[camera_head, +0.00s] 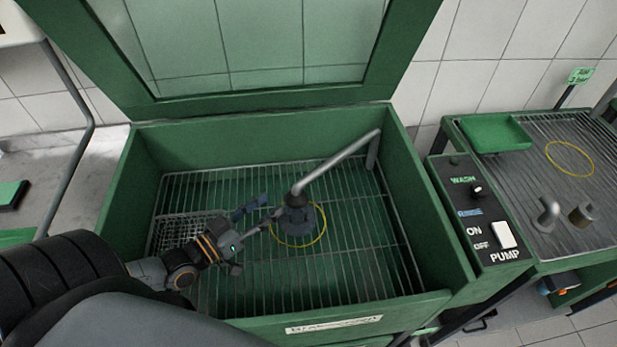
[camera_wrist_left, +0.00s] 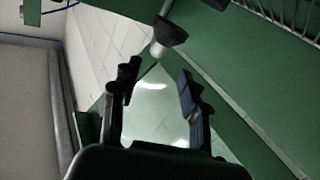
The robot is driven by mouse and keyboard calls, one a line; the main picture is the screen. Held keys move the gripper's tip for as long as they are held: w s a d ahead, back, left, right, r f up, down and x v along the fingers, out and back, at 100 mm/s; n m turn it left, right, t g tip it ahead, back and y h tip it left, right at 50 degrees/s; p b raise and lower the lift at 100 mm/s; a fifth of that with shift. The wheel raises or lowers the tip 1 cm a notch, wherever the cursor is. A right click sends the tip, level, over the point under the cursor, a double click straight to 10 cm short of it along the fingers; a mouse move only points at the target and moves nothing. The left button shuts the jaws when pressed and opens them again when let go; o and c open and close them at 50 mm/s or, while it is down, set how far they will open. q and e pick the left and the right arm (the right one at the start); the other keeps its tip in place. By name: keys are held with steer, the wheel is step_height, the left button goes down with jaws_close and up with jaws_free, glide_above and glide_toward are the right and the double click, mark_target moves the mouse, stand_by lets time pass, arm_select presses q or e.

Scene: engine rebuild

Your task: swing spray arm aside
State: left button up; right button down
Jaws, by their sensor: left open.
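The grey spray arm (camera_head: 338,162) rises at the back right of the green wash basin and reaches toward the middle. Its dark nozzle (camera_head: 296,200) hangs at its end, over a yellow ring on the grate. My left gripper (camera_head: 264,211) comes in from the left and is beside the nozzle in the picture. In the left wrist view the gripper (camera_wrist_left: 158,85) is open with nothing between its fingers. The nozzle (camera_wrist_left: 170,32) shows beyond the fingertips there, apart from them. I cannot tell the exact gap. My right gripper is not in view.
The basin's glazed lid (camera_head: 270,95) stands open at the back. A mesh basket (camera_head: 183,232) sits at the grate's left, partly behind my arm. A control box (camera_head: 474,210) with a knob and pump switch adjoins the right wall. A draining table (camera_head: 590,225) stands further right.

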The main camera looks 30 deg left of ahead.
mark_target(303, 182)
arm_select(q)
steer(key=x, duration=1.3)
steer(key=shift+w+d+r+p, duration=0.1)
steer(key=shift+d+p, duration=0.15)
steer(key=shift+p, duration=0.15)
jaws_close()
